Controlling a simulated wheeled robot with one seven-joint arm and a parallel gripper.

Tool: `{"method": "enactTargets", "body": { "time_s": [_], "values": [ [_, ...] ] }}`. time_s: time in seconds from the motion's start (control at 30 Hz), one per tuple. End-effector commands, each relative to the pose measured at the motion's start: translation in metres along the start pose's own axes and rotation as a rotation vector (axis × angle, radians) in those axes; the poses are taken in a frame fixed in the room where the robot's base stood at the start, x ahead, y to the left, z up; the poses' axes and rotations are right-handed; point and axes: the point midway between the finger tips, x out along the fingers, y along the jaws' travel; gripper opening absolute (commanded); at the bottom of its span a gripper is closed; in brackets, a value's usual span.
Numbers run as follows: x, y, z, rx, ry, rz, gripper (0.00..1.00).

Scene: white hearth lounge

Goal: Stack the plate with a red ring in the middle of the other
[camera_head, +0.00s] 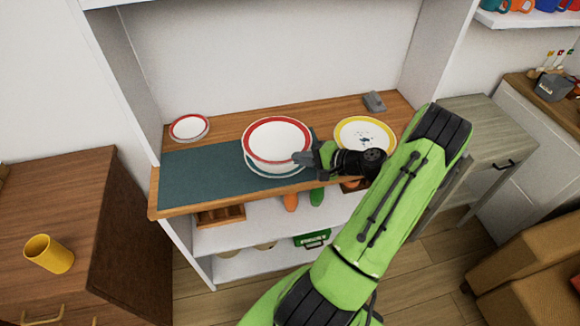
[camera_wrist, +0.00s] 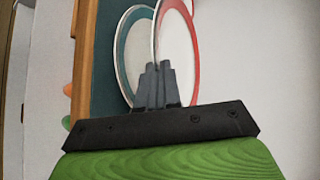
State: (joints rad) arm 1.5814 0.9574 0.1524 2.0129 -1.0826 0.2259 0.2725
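A white plate with a red ring (camera_head: 277,133) is at the middle of the wooden shelf top, tilted and raised over a white plate with a teal ring (camera_head: 262,172). My gripper (camera_head: 303,158) is shut on the red-ringed plate's near right rim. In the wrist view the fingers (camera_wrist: 158,82) are close together at that rim. There the red-ringed plate (camera_wrist: 178,55) overlaps the teal-ringed plate (camera_wrist: 134,50), with a narrow gap at the near side. Whether they touch farther back is hidden. The teal-ringed plate lies on a dark teal mat (camera_head: 200,175).
A small red-rimmed dish (camera_head: 189,127) stands at the left of the shelf top. White side walls bound the shelf. The mat's left part is clear.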

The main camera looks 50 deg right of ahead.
Motion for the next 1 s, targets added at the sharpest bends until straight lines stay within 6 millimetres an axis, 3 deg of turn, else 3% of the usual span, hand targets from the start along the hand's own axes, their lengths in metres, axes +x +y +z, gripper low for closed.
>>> {"method": "enactTargets", "body": {
  "time_s": [0.3, 0.47, 0.63, 1.0],
  "values": [
    [0.019, 0.043, -0.008, -0.002, -0.001, -0.003, 0.0],
    [0.018, 0.044, -0.008, -0.001, 0.0, 0.002, 0.0],
    [0.018, 0.046, -0.008, 0.002, 0.001, 0.006, 0.28],
    [0.018, 0.045, -0.007, 0.002, 0.0, 0.006, 0.29]
  ]
}}
